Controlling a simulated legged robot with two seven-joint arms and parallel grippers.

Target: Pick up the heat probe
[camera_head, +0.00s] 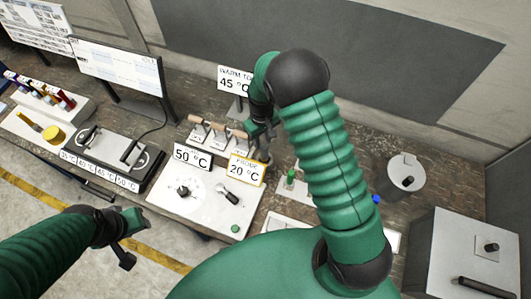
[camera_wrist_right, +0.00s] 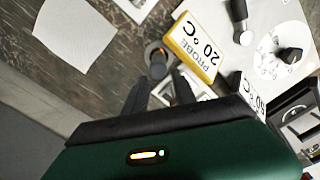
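The heat probe (camera_wrist_right: 157,63) appears as a dark, rounded upright piece with an orange ring, just behind the yellow-framed "PROBE 20 °C" sign (camera_wrist_right: 195,48). In the head view the sign (camera_head: 245,170) stands on the white panel, and the probe is mostly hidden by my right gripper. My right gripper (camera_head: 263,128) is above and close to the probe. In the right wrist view its two dark fingers (camera_wrist_right: 162,80) are apart, with the probe near their tips; I cannot tell whether they touch it. My left gripper (camera_head: 134,238) is open and empty, low at the left, away from the probe.
A white control panel (camera_head: 172,199) with knobs and a "50 °C" sign (camera_head: 192,156) lies left of the probe. A row of handled tools (camera_head: 215,127) stands behind it. A white box (camera_head: 460,255) is at the right. Monitors (camera_head: 117,68) stand at the back left.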

